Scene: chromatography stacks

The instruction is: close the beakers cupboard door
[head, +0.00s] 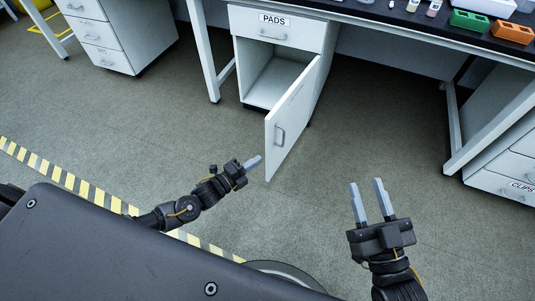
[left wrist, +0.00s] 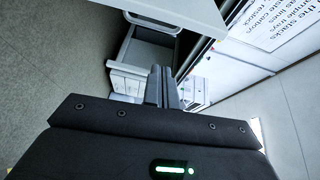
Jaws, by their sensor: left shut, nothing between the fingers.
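A white cupboard door (head: 292,118) with a grey handle (head: 279,136) stands wide open below the drawer labelled PADS (head: 275,25). No beakers label is readable on it. Its free edge points toward me, and the cupboard interior (head: 275,82) shows as bare white. My left gripper (head: 254,162) is shut and empty, just left of the door's lower free corner; I cannot tell whether it touches. The left wrist view shows its fingers (left wrist: 162,88) together, with a white panel (left wrist: 190,12) bearing a handle above. My right gripper (head: 368,189) is open and empty, right of the door.
A dark-topped bench with a green rack (head: 468,21) and an orange rack (head: 513,33) runs along the back. A bench leg (head: 452,130) and a drawer unit labelled CLIPS (head: 505,178) stand at right. The floor (head: 375,130) right of the door is clear.

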